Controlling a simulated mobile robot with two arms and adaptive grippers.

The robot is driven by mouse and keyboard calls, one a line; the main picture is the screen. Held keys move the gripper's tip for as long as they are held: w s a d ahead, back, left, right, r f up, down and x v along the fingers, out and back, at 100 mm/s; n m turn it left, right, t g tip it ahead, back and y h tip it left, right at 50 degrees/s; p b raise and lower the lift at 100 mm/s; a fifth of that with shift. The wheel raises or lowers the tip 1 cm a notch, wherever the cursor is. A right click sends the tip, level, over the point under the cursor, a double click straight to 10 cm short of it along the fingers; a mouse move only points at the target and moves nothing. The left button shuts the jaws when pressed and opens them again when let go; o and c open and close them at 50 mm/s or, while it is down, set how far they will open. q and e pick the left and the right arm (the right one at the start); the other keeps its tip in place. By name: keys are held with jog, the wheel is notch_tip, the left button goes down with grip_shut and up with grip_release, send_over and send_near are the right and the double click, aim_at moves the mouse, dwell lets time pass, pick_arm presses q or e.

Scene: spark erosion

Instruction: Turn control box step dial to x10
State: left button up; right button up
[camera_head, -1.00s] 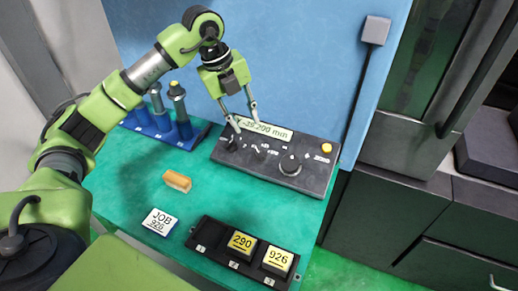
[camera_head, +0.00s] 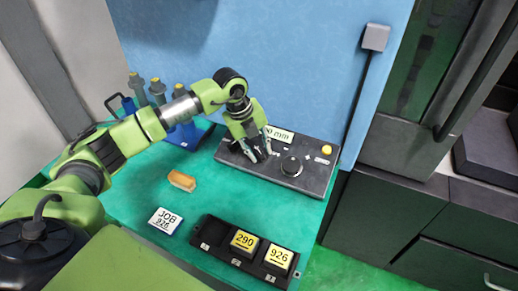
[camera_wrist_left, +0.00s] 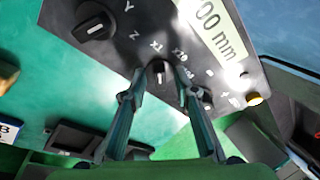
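The dark control box (camera_head: 315,180) stands on the green table, its display (camera_head: 280,135) partly hidden by my left gripper in the head view. My left gripper (camera_head: 258,156) is low over the left half of the box. In the left wrist view the step dial (camera_wrist_left: 160,72), a small black knob by the x1 and x10 labels, sits between the fingertips of my left gripper (camera_wrist_left: 163,78). The fingers are apart, one on each side of the dial, with small gaps showing. Which label its mark points to is unclear. My right gripper is out of view.
The axis dial (camera_wrist_left: 95,22) with Y and Z labels is beside the step dial. A large black knob (camera_head: 291,167) and a yellow button (camera_head: 326,150) are on the box. A wooden block (camera_head: 182,181), JOB card (camera_head: 165,220) and numbered-block tray (camera_head: 213,235) lie in front.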

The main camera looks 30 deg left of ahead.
pick_arm(q)
jog(key=shift+c, duration=0.4)
grip_shut()
jog(key=shift+r+m, duration=0.1)
jog(key=shift+m, duration=0.2)
jog(key=m+b, duration=0.1)
jog(key=m, duration=0.1)
jog(key=m+y+b, duration=0.1)
jog(key=m, duration=0.1)
jog(key=shift+w+d+g+b, duration=0.15)
jog(key=shift+w+g+b, duration=0.05)
jog(key=shift+g+b, duration=0.1)
jog(key=shift+d+m+y+b, duration=0.1)
jog(key=shift+m+y+b, duration=0.3)
jog(key=shift+m, duration=0.75)
jog(key=shift+d+m+y+b, duration=0.15)
jog(key=shift+m+b, duration=0.4)
jog(key=shift+m, duration=0.6)
jog(key=shift+a+r, duration=0.1)
jog(key=shift+o, duration=0.4)
grip_release()
